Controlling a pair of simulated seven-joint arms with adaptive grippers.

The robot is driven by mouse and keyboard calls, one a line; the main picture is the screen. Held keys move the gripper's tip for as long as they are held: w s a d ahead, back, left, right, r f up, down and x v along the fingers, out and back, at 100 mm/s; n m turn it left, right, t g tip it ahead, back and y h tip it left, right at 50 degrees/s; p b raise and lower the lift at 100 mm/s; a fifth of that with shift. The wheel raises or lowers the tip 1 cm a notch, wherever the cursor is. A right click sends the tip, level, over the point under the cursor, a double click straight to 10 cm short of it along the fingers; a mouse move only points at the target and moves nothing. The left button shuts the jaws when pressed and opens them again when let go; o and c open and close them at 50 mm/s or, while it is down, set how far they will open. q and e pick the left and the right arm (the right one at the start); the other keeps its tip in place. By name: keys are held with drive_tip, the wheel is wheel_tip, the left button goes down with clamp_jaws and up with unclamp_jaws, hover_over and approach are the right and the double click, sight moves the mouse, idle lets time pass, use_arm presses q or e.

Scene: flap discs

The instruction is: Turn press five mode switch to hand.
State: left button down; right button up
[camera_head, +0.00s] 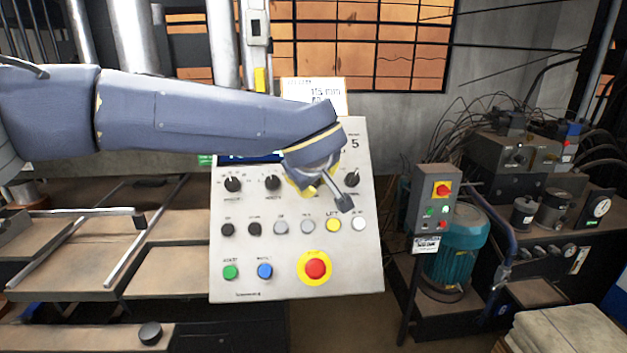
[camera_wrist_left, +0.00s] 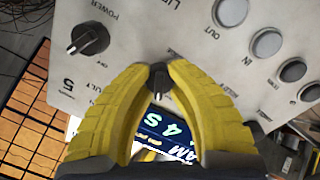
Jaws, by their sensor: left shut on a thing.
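The press five control panel (camera_head: 290,255) is a pale plate with a "5" at its upper right. Its knob row shows two black knobs (camera_head: 233,184) (camera_head: 272,182) at left and one black knob (camera_head: 352,179) at right. My left gripper (camera_head: 312,182) reaches in front of this row and hides the spot between them. In the left wrist view its yellow fingers (camera_wrist_left: 158,72) are closed around a black knob (camera_wrist_left: 158,80). The label of this knob is not readable. Beside it is the knob marked POWER (camera_wrist_left: 88,38). My right gripper is not in view.
Below the knobs are several push buttons, a green button (camera_head: 230,272), a blue button (camera_head: 265,271) and a red emergency stop (camera_head: 315,267) on yellow. A small grey control box (camera_head: 434,190) stands at right near a teal motor (camera_head: 462,242). Metal rails (camera_head: 100,213) lie at left.

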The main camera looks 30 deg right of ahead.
use_arm(q)
drive_tip(key=shift+s+f+n, duration=0.15)
drive_tip(key=shift+f+n, duration=0.05)
drive_tip(key=shift+n, duration=0.6)
drive_tip(key=shift+s+f+n, duration=0.1)
drive_tip(key=shift+f+n, duration=0.05)
drive_tip(key=shift+n, duration=0.65)
drive_tip(key=shift+d+n, duration=0.1)
drive_tip(key=shift+n, duration=0.2)
drive_tip(key=c, duration=1.3)
unclamp_jaws()
drive_tip(key=shift+o, duration=1.1)
drive_tip(key=shift+w+r, duration=0.1)
drive_tip(key=shift+r, duration=0.1)
drive_tip(key=v, duration=1.2)
drive_tip(key=shift+f, duration=0.1)
